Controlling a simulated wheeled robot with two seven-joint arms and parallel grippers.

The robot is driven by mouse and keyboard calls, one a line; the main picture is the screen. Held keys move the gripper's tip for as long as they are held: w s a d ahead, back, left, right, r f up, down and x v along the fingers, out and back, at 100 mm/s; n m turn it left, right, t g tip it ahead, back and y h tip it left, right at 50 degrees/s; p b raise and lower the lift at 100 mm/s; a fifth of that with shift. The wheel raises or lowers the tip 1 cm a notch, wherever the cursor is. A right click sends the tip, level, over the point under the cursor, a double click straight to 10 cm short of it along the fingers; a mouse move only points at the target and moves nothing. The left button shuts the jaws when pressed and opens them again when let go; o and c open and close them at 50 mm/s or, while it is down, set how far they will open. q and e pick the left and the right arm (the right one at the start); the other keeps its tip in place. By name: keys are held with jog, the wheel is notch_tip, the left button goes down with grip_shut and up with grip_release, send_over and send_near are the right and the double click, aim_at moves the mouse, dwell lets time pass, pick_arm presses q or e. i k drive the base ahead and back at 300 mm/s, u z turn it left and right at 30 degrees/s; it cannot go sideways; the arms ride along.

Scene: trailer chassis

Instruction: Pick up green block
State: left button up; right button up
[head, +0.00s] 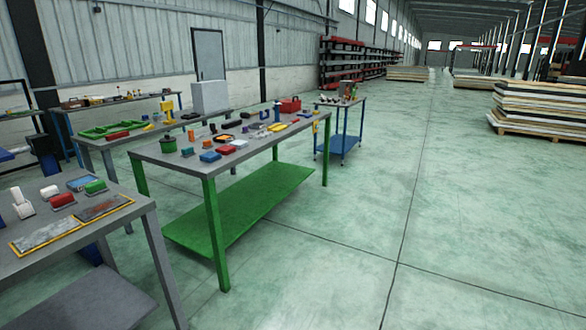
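A small green block (95,186) sits on the grey table (135,216) at the left front, on what looks like a dark or grey base. A red block (62,200) of similar shape is beside it on the left. A green bin-like object (168,143) stands at the left end of the green-legged table (180,163); it is too small to identify clearly. Neither of my grippers shows in the head view.
Two yellow-edged flat panels (48,234) lie along the front of the grey table, with white fixtures (22,203) behind. The green-legged table holds several small parts. A blue cart (337,146) and stacked sheets (545,108) stand farther back. Open floor (400,240) lies at right.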

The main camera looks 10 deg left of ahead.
aim_at(95, 188)
jog(key=u, duration=0.1)
jog(key=i, duration=1.7)
jog(key=u, duration=0.85)
jog(key=i, duration=0.85)
jog(key=u, duration=1.65)
jog(key=i, duration=0.8)
jog(key=u, duration=0.65)
